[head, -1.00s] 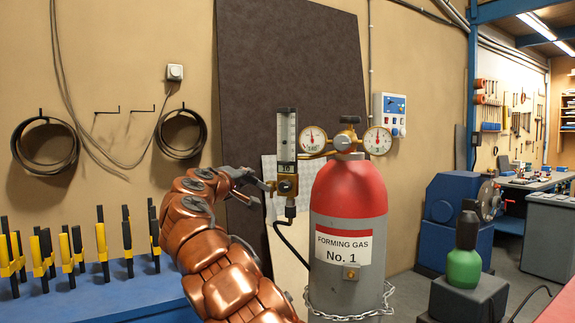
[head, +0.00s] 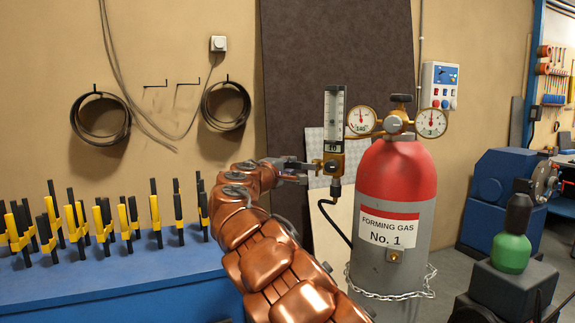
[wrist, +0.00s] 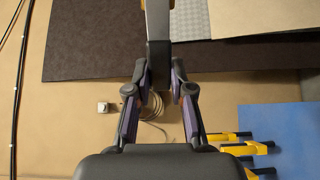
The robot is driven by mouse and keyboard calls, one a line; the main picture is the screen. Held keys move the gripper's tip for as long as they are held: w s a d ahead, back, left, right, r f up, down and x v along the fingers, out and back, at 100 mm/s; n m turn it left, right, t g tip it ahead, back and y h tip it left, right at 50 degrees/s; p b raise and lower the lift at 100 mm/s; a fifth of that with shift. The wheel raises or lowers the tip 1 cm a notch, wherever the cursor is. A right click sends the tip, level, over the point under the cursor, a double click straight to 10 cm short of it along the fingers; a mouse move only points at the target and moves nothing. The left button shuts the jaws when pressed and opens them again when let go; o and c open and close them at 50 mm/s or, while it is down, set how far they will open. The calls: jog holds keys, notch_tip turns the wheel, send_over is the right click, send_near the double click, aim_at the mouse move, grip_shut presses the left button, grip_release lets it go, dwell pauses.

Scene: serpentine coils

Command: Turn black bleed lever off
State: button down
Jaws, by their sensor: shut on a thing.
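My gripper (head: 305,170) reaches in from the left at the brass valve block (head: 333,167) under the upright flowmeter (head: 334,115), beside the red-topped gas cylinder (head: 397,172). In the wrist view my gripper (wrist: 161,78) has its two fingers closed on a dark block-like piece, which I take to be the black bleed lever (wrist: 159,55). A paler strip (wrist: 157,18) runs on above it. In the head view the lever is mostly hidden by the fingers, and its exact angle cannot be told.
Two round gauges and a regulator (head: 395,122) sit on top of the cylinder. A black hose (head: 334,222) hangs below the flowmeter. A blue bench (head: 120,280) with several yellow-and-black clamps stands at left. A chain (head: 390,294) circles the cylinder.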

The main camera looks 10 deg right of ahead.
jog(key=c, duration=1)
grip_release()
jog(key=shift+a, duration=0.15)
jog(key=v, duration=1.1)
jog(key=shift+s+a, duration=0.25)
jog(key=shift+s, duration=0.05)
